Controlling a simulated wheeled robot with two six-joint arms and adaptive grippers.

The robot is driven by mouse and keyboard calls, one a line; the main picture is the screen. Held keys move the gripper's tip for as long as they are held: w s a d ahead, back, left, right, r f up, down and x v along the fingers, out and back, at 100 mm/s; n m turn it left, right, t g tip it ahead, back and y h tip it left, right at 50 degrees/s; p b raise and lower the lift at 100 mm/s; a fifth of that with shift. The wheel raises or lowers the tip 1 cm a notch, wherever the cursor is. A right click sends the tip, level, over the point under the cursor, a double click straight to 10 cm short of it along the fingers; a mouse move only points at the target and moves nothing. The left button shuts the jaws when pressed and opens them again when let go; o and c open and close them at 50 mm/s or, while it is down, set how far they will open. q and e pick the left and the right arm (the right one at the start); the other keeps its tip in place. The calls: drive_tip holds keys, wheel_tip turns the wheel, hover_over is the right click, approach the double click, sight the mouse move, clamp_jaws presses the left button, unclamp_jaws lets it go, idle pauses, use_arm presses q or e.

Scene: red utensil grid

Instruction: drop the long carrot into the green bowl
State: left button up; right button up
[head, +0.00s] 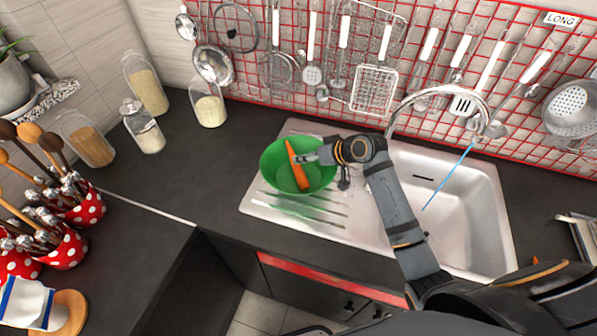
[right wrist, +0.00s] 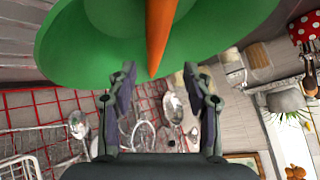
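The green bowl (head: 272,172) stands on the sink's ribbed drainboard, and its inside fills the top of the right wrist view (right wrist: 225,30). The long orange carrot (head: 296,165) is within the bowl's outline, slanting across it. In the right wrist view the carrot (right wrist: 160,30) points its narrow end towards the gap between my fingers. My right gripper (head: 306,158) is at the bowl, beside the carrot. Its two fingers (right wrist: 162,85) are well apart, with no contact on the carrot visible. Whether the carrot rests on the bowl's bottom cannot be told. My left gripper is not in view.
The sink basin (head: 455,205) with its curved tap (head: 440,92) is right of the bowl. A red wire grid (head: 345,60) with hanging utensils stands behind. Glass jars (head: 208,105) and dotted utensil pots (head: 85,205) are at the left. The dark counter left of the bowl is clear.

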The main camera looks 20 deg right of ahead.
drive_tip(key=v, duration=1)
drive_tip(key=shift+s+d+r, duration=0.15)
drive_tip(key=shift+s+d, duration=0.1)
drive_tip(key=shift+d, duration=0.05)
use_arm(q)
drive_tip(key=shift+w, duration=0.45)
use_arm(e)
drive_tip(key=shift+s+d+r, duration=0.1)
drive_tip(key=shift+s+r, duration=0.3)
drive_tip(key=shift+r, duration=0.1)
